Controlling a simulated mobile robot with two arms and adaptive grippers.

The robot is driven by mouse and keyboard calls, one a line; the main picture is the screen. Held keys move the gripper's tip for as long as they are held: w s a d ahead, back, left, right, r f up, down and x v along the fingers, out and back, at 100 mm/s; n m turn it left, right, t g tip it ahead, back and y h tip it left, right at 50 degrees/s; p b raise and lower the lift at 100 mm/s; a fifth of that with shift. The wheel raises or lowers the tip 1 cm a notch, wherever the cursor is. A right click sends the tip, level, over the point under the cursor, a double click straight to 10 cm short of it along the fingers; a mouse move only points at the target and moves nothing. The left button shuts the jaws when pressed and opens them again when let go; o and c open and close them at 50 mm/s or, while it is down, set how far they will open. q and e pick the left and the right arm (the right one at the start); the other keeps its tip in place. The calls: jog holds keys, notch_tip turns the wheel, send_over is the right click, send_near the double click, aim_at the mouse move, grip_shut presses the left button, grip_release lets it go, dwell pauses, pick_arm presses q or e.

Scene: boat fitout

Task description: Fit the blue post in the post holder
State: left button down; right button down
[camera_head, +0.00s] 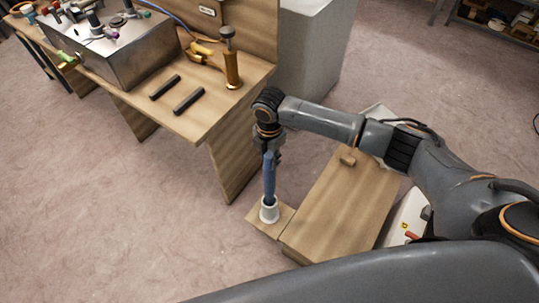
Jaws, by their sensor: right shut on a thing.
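The blue post (269,180) stands about upright below my right gripper (268,152). The gripper points down and is shut on the post's upper end. The post's lower end is at the mouth of the white post holder (269,211); how deep it sits inside cannot be told. The holder stands on a small wooden base (257,222) near the floor. My left gripper is not in view.
A workbench (205,115) at upper left carries two dark bars, a brass-coloured cylinder (232,70) and a metal box (125,50). Floor at left is clear.

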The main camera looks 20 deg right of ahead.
aim_at(269, 169)
jog(key=shift+f+b, duration=1.7)
jog(key=shift+f, duration=1.6)
jog(key=c, duration=1)
grip_release()
jog(key=shift+o, duration=0.2)
jog(key=shift+f, duration=0.1)
notch_tip(269, 169, up, 12)
jog(key=shift+r, duration=0.1)
